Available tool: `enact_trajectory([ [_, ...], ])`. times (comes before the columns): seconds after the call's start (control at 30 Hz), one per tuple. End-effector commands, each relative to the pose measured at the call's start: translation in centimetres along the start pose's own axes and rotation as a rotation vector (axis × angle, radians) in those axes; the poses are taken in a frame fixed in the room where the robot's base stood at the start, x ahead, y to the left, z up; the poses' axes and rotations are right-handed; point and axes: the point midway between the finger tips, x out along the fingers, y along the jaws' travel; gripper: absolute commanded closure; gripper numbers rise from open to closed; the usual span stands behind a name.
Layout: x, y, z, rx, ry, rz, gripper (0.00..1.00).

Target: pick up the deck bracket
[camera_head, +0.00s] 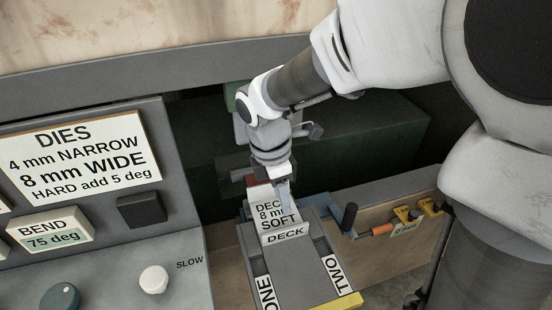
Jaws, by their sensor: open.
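A white card reading "DEC…", "8 m…" and "SOFT" (268,214) stands at the back of a grey rack, above a small plate marked "DECK" (286,234). I cannot clearly make out the deck bracket itself apart from these labelled parts. My gripper (283,194) points down just over the card and covers part of its lettering. The gripper is open; its fingers are small and partly hidden, and I see nothing held in it. I cannot tell whether it touches the card or the rack.
The grey rack (290,264) has lanes marked "ONE" and "TWO". A sloped control panel with a "DIES" sign (78,152), a white knob (154,279) and a dark knob (60,297) fills the left. An orange-handled tool (383,230) lies right. A dark green block (375,145) stands behind.

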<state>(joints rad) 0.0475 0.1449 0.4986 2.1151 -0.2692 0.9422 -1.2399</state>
Motion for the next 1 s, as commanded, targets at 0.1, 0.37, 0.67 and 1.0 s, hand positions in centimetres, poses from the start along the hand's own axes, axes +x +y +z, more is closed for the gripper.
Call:
enact_trajectory([
  [0.1, 3.0, -0.1, -0.1, -0.001, 0.001, -0.006, 0.51],
  [0.37, 7.4, 0.0, -0.1, -0.001, 0.0, -0.002, 0.51],
  [0.67, 10.0, 0.0, -0.6, -0.002, 0.001, -0.004, 0.51],
  [1.0, 13.3, 0.2, -0.8, -0.001, 0.0, 0.0, 0.51],
])
